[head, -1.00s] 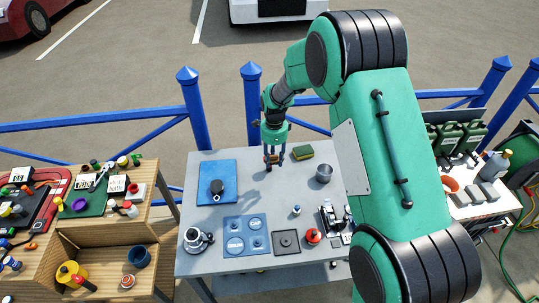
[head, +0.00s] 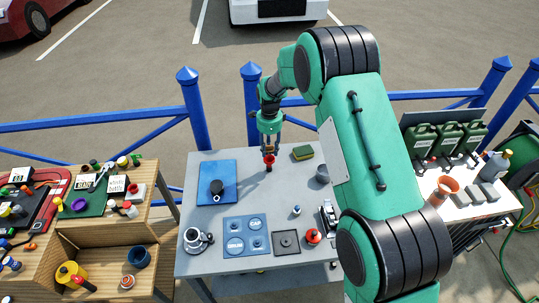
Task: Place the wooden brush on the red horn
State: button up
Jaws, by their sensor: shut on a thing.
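My gripper (head: 269,150) is above the back middle of the grey table (head: 210,262), pointing down. It is shut on the wooden brush (head: 274,143), a small brown piece that shows between the fingers and is mostly hidden by them. The red horn (head: 269,159), with a red flared top and a dark lower part, stands on the table just below the fingertips. I cannot tell whether the brush touches the horn.
A metal cup (head: 322,174) stands partly behind my arm. A blue tray (head: 235,244), dark square plate (head: 286,242) and red round item (head: 313,236) are nearer the front.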

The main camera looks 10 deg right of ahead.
aim_at(270, 150)
jog(key=shift+f, duration=1.7)
jog(key=shift+f, duration=0.1)
jog(key=o, duration=1.1)
jog(key=shift+o, duration=0.2)
notch_tip(270, 150, up, 12)
jog(key=shift+r+p, duration=0.15)
jog(key=shift+p, duration=0.15)
